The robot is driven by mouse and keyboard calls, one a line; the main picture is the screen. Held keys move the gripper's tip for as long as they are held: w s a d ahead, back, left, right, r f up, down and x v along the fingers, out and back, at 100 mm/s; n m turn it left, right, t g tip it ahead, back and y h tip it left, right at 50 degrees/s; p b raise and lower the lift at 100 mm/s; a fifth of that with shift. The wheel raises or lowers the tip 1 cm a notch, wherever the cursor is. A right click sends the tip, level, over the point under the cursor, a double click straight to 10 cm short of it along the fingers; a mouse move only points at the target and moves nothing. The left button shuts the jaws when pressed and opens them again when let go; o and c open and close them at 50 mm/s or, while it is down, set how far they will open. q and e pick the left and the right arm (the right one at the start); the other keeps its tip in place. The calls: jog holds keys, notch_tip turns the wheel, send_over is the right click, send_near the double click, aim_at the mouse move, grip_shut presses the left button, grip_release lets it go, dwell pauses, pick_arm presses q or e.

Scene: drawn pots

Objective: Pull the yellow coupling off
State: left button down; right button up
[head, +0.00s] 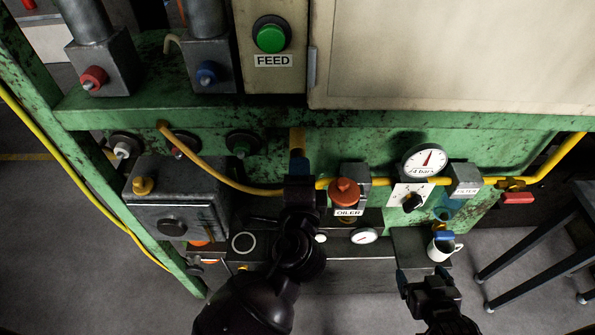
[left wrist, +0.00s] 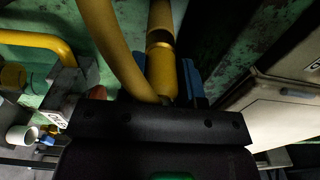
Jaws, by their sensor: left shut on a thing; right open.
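The yellow coupling (left wrist: 162,72) is a short yellow cylinder with a brassy rim, between the blue fingers of my left gripper (left wrist: 167,88) in the left wrist view. A yellow-brown pipe (left wrist: 160,14) lies in line beyond its rim, with a dark band between them; I cannot tell whether they touch. In the head view my left gripper (head: 298,160) is shut on the coupling, below the green beam; the gripper hides most of it. A thick yellow hose (left wrist: 108,45) runs close beside the coupling. My right gripper (head: 423,275) is open and empty at the lower right, below a white mug.
The yellow hose (head: 225,180) sags from the left toward my left gripper. Right of the gripper are the red-capped oiler (head: 345,192), a pressure gauge (head: 425,161) and a yellow pipe (head: 553,160). The white mug (head: 434,251) stands on a dark ledge.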

pick_arm(q)
jog(key=shift+w+a+r, duration=0.2)
jog(key=shift+w+r, duration=0.2)
pick_arm(e)
jog(key=shift+w, duration=0.35)
pick_arm(q)
jog(key=shift+s+f, duration=0.1)
pick_arm(e)
jog(key=shift+w+f, duration=0.1)
jog(key=shift+w, duration=0.05)
pick_arm(q)
jog(key=shift+s+f, duration=0.1)
jog(key=shift+s, duration=0.05)
pick_arm(e)
jog(key=shift+d+f, duration=0.1)
jog(key=shift+f, duration=0.1)
pick_arm(q)
jog(key=shift+s, duration=0.15)
jog(key=shift+f, duration=0.1)
pick_arm(e)
jog(key=shift+d+f, duration=0.1)
jog(key=shift+f, duration=0.15)
pick_arm(q)
jog(key=shift+s+f, duration=0.1)
jog(key=shift+s, duration=1.45)
pick_arm(e)
jog(key=shift+w+r, duration=0.15)
jog(key=shift+w, duration=0.1)
